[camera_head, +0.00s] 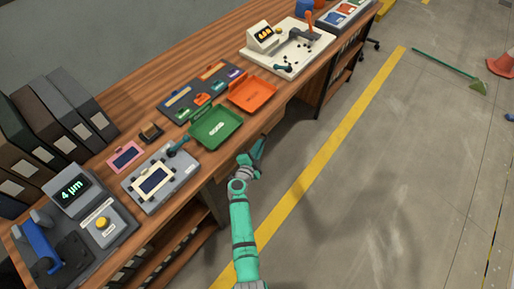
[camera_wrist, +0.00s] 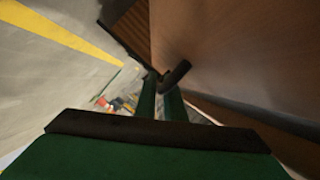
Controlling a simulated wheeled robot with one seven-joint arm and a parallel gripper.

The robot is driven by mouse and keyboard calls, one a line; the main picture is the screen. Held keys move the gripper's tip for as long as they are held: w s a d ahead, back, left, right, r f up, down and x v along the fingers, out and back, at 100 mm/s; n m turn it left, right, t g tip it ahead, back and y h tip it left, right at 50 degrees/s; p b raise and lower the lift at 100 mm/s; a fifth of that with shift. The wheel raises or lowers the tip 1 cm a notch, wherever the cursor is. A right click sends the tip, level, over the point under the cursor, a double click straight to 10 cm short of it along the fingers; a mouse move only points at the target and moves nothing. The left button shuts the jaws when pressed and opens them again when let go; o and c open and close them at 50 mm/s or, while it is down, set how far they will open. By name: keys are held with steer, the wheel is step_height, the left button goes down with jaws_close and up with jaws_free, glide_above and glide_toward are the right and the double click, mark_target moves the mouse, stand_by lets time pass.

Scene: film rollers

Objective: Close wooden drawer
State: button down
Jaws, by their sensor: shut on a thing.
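In the wrist view, a smooth brown wooden face (camera_wrist: 240,50), which looks like the drawer front, fills the upper right. A dark handle (camera_wrist: 177,75) stands out from it. My gripper (camera_wrist: 160,98) has its two green fingers close together at the handle, shut on it. In the head view, my gripper (camera_head: 258,150) is at the front edge of the wooden workbench (camera_head: 150,95), just right of the green tray (camera_head: 216,128) and below the bench top. The drawer is mostly hidden there, and how far it stands out cannot be told.
On the bench lie an orange tray (camera_head: 252,95), a grey device (camera_head: 160,178) and a white machine (camera_head: 290,48). Black binders (camera_head: 60,115) stand at the left. The floor right of the bench, with a yellow line (camera_head: 330,150), is clear near my arm.

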steer(key=shift+w+a, duration=0.1)
steer(key=shift+a, duration=0.2)
steer(key=c, duration=2.1)
jaws_free()
steer(key=shift+v, duration=5.4)
steer(key=shift+d, duration=0.15)
steer(key=s+r+n+y, duration=0.2)
steer(key=s+r+n, duration=0.3)
steer(key=s, duration=0.8)
steer(key=s+d+r+n+y, duration=0.1)
steer(key=s+r+n, duration=0.4)
steer(key=s, duration=0.9)
steer(key=s+r+n+t+y, duration=0.1)
steer(key=s+r+n, duration=0.4)
steer(key=s+r, duration=0.5)
steer(key=shift+s+d+r+n+y, duration=0.15)
steer(key=shift+s+y, duration=0.3)
steer(key=shift+s, duration=0.45)
steer(key=shift+s+d+n+y, duration=0.25)
steer(key=shift+s+y, duration=0.2)
steer(key=shift+s, duration=0.4)
